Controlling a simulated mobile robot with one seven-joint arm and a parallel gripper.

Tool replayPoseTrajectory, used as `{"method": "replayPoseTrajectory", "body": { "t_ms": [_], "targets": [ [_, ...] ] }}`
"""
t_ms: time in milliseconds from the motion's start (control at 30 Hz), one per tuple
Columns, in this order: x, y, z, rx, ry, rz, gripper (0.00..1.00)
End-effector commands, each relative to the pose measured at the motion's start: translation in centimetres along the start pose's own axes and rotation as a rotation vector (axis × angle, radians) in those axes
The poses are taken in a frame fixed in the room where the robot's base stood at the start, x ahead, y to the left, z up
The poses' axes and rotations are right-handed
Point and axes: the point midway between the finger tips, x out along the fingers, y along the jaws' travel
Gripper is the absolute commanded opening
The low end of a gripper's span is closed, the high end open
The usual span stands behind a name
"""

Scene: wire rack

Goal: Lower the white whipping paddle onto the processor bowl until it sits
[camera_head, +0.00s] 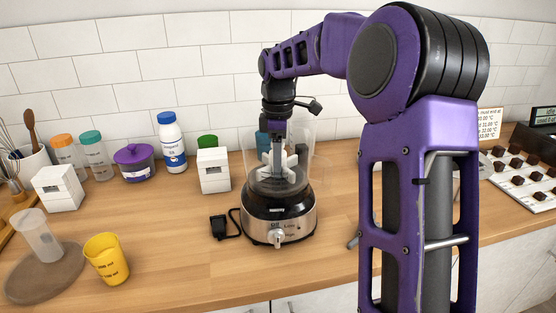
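The white whipping paddle (291,160) shows inside the clear processor bowl (307,170), with its white arms spread to both sides. The bowl stands on the processor base (280,222), which has a black top and a silver front with a knob. My gripper (277,150) points straight down over the bowl, and its lower end overlaps the middle of the paddle. The fingertips are small and dark, seen partly through the clear wall, so I cannot tell whether they grip the paddle. The paddle's lower end and any contact with the bowl's centre are unclear.
A white box (213,171), a white bottle (172,143) and a purple-lidded pot (134,162) stand left of the processor. A yellow cup (106,258) is front left. My arm covers the counter at right.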

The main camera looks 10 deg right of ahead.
Motion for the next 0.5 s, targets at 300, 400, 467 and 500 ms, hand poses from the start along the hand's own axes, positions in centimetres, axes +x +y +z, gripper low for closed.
{"method": "replayPoseTrajectory", "body": {
  "t_ms": [300,400,467,500],
  "targets": [
    [-0.02,0.00,0.00,0.000,0.000,0.000,0.64],
    [-0.02,0.00,0.00,0.000,0.000,0.000,0.82],
    [-0.02,0.00,0.00,0.000,0.000,0.000,0.87],
    [-0.02,0.00,0.00,0.000,0.000,0.000,0.87]
  ]
}}
